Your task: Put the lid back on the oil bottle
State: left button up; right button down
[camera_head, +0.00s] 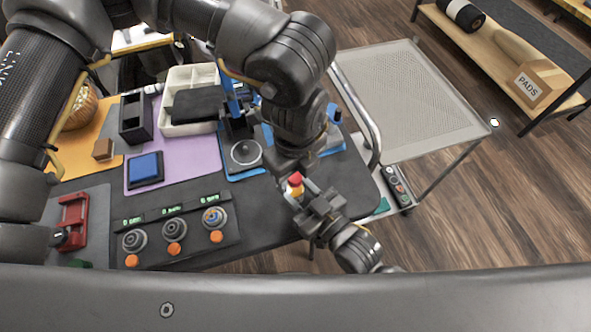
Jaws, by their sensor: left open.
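A small bottle with a red top (295,183) and a pale yellow body shows near the table's right side; I take it for the oil bottle with its lid on top. My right gripper (303,197) comes up from the lower right with its fingers on either side of the bottle's body. My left gripper (297,168) comes down from above, close to the red top, and is open. Its fingers are mostly hidden by the wrist and overlap with the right gripper. Whether the lid is fully seated is too small to tell.
The dark table (265,205) holds a row of dials (173,229) with orange knobs, a blue pad (145,168), a red clamp (73,220) and a white tray (190,127). A metal cart (420,100) stands right of the table. Bare table lies left of the grippers.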

pick_arm(q)
notch_tip(320, 180, up, 12)
dwell(0.5)
pick_arm(e)
jog(key=c, duration=0.8)
grip_release()
jog(key=shift+c, duration=0.2)
jog(key=shift+s, duration=0.1)
jog(key=b+v, duration=0.1)
jog(key=v, duration=0.8)
jog(key=shift+d+f, duration=0.1)
jog(key=shift+d, duration=0.05)
pick_arm(q)
jog(key=shift+f, duration=0.5)
pick_arm(e)
jog(key=shift+v, duration=0.8)
